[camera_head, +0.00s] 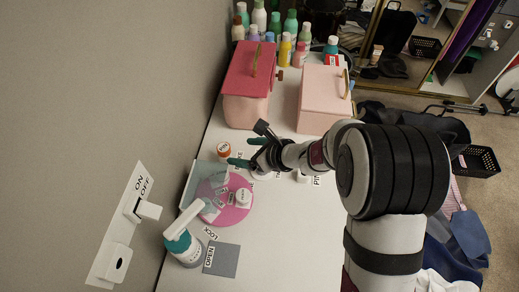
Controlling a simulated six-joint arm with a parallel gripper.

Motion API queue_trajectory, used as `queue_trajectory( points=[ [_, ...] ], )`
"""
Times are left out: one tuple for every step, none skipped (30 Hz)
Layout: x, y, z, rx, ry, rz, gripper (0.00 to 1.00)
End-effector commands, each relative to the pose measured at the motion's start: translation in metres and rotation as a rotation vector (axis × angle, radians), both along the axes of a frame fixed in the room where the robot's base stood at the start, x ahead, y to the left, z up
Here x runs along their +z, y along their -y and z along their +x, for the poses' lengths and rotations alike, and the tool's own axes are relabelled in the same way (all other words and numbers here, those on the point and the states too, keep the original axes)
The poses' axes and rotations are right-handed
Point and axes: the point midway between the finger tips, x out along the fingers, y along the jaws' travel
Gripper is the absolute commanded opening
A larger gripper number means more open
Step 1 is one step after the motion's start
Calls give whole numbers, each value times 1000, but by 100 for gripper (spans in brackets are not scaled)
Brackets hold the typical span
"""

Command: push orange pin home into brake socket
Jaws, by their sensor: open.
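A small orange piece (223,150) with a pale, labelled top sits on the white table, left of my gripper; it looks like the orange pin, but its label is too small to read. My gripper (249,146) is open, its dark fingers with teal tips spread and pointing left. The fingers are close to the orange piece, with nothing visible between them. I cannot tell whether they touch it. A pink disc (238,213) with white labelled parts lies below the gripper. I cannot make out which part is the brake socket; my gripper and wrist hide some of the table.
A teal-and-white handled device (183,243) stands at the table's front left, beside a grey square (221,260). A clear panel (193,178) borders the disc. Two pink boxes (250,85) (325,98) and several bottles stand behind. A wall switch (147,209) is at left.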

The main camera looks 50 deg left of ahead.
Motion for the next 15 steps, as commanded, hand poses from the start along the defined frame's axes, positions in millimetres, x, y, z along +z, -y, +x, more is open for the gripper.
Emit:
queue_trajectory(
  points=[
    [10, 10, 4, -5, 2, 3, 83],
    [14, 16, 6, -5, 2, 3, 83],
    [21, 23, 8, -5, 1, 4, 83],
    [26, 28, 10, -5, 2, 4, 83],
    [29, 34, 10, -4, 2, 3, 83],
    [34, 39, 12, -4, 2, 5, 83],
    [37, 42, 13, -5, 1, 4, 83],
    [39, 45, 14, -4, 1, 4, 83],
    [41, 48, 14, -4, 1, 3, 83],
    [43, 50, 15, -4, 1, 3, 83],
    [44, 51, 15, -3, 2, 4, 83],
    [45, 52, 15, -3, 2, 4, 83],
    [45, 52, 15, -2, 1, 3, 83],
    [45, 53, 15, -2, 1, 3, 83],
    [45, 53, 15, -2, 1, 3, 83]
  ],
)
